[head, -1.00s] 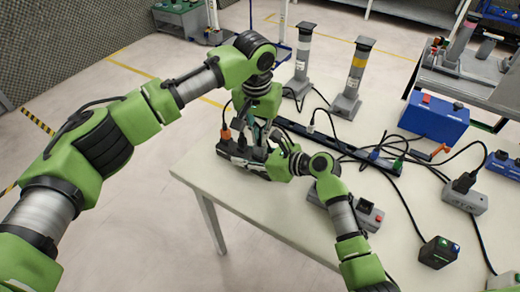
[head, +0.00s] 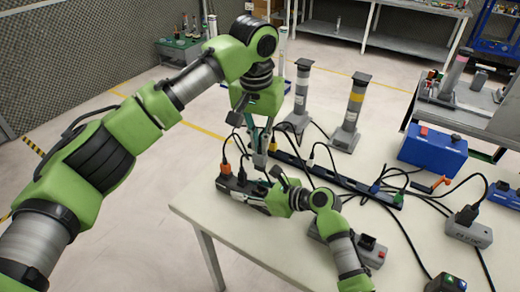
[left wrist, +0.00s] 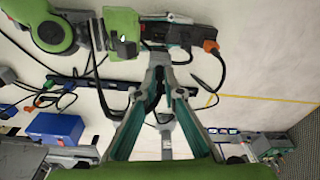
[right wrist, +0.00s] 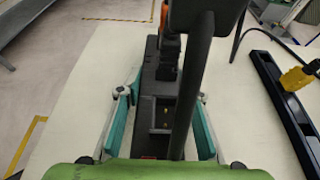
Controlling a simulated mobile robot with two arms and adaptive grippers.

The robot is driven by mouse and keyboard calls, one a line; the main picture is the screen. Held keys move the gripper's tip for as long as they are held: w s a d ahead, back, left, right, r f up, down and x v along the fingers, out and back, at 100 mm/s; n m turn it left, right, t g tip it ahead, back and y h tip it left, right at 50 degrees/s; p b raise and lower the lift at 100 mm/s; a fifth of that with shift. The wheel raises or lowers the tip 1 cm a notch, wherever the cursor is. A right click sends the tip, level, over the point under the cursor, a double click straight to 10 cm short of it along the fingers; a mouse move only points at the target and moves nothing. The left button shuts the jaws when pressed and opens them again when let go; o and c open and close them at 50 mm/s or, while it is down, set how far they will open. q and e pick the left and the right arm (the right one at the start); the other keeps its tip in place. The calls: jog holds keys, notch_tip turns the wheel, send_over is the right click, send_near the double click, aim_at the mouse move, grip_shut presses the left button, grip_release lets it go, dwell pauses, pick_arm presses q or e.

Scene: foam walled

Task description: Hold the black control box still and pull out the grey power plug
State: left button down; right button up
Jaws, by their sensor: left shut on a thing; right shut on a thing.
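The black control box (head: 236,187) lies near the table's left end. An orange plug (head: 226,169) and a black plug stand in it. My right gripper (right wrist: 160,105) is shut across the box; the right wrist view shows one open, empty socket (right wrist: 162,117) between the fingers. My left gripper (head: 260,160) is shut on the grey power plug (left wrist: 159,62) and stands above the box. The plug is small and partly hidden by the fingers, with a dark cable by it. The black box also shows in the left wrist view (left wrist: 160,33).
A long black power strip (head: 345,180) lies behind my grippers with cables running from it. Two grey posts (head: 300,95) stand beyond. A blue box (head: 432,150) and a grey socket box (head: 468,232) are at right. A button box (head: 372,250) sits close to my right arm.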

jog(key=o, duration=1.4)
jog(key=shift+c, duration=0.2)
jog(key=shift+d, duration=0.1)
